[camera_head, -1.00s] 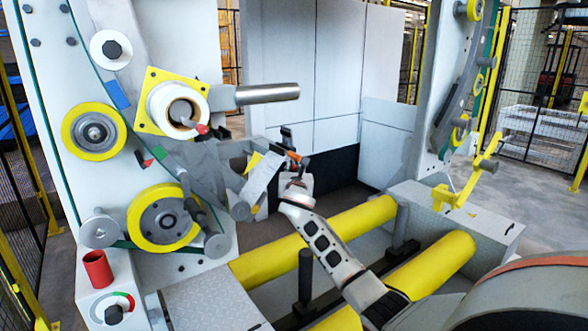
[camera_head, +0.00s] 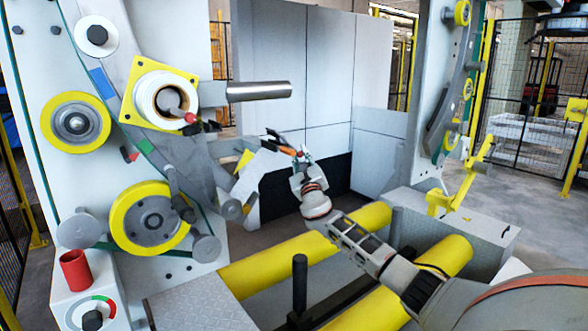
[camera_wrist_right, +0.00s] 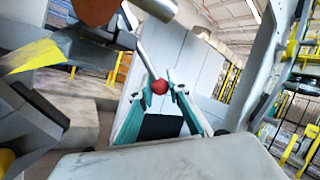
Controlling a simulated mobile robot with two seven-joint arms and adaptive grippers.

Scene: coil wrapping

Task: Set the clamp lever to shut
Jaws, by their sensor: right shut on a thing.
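The clamp lever (camera_wrist_right: 147,62) is a thin grey rod ending in a red ball knob (camera_wrist_right: 159,86), seen in the right wrist view. My right gripper (camera_wrist_right: 165,85) has its two teal fingers closed at the knob, one on each side. In the head view my right gripper (camera_head: 298,156) is small, at the end of my arm, below the grey horizontal bar. Orange and dark parts show at its fingertips there, but the lever is hard to make out. My left gripper is not in view.
The grey bar (camera_head: 258,91) juts out above the gripper beside a white roll (camera_head: 160,98). Another red knob (camera_head: 191,118) sits by this roll. Yellow rollers (camera_head: 290,250) lie below my arm. A light back wall (camera_head: 305,70) stands behind.

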